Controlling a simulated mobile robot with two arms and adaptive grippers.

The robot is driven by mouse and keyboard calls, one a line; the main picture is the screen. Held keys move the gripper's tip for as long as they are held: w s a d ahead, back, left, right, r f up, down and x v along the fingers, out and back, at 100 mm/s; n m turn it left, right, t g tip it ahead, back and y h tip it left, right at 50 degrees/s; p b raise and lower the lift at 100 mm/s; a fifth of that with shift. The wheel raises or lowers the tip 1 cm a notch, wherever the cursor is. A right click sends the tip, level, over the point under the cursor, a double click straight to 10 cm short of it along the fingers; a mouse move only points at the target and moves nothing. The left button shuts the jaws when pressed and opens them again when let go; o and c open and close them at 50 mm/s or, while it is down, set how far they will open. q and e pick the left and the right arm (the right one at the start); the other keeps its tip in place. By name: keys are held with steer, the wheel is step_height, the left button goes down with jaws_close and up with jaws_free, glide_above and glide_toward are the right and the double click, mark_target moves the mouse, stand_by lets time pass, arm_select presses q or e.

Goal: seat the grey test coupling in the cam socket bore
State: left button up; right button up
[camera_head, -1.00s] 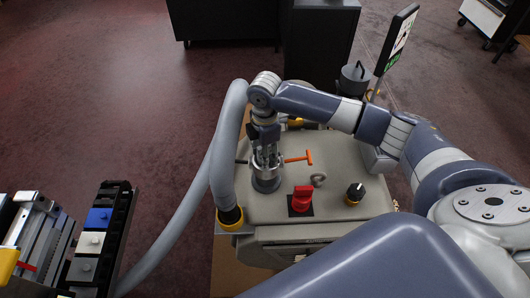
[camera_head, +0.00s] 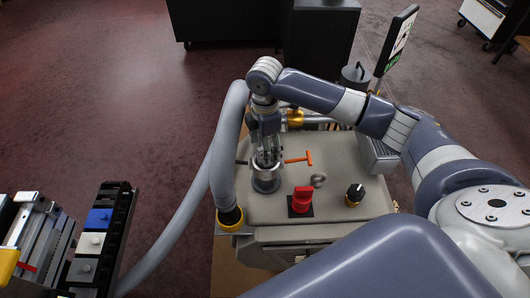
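My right gripper (camera_head: 267,158) points straight down over the cam socket (camera_head: 267,184), a grey metal cylinder standing on the beige machine top. Its fingertips are at the socket's bright rim. The view is too small to tell whether the fingers are open or shut. I cannot make out the grey test coupling apart from the metal between the fingers and in the bore. An orange T-handle (camera_head: 300,158) sticks out to the right of the socket. My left gripper is not in view.
A black rack (camera_head: 120,235) with blue, white and grey blocks lies at lower left.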

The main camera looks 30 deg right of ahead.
step_height(320, 180, up, 8)
steer(key=shift+r, duration=0.15)
stand_by(0.6)
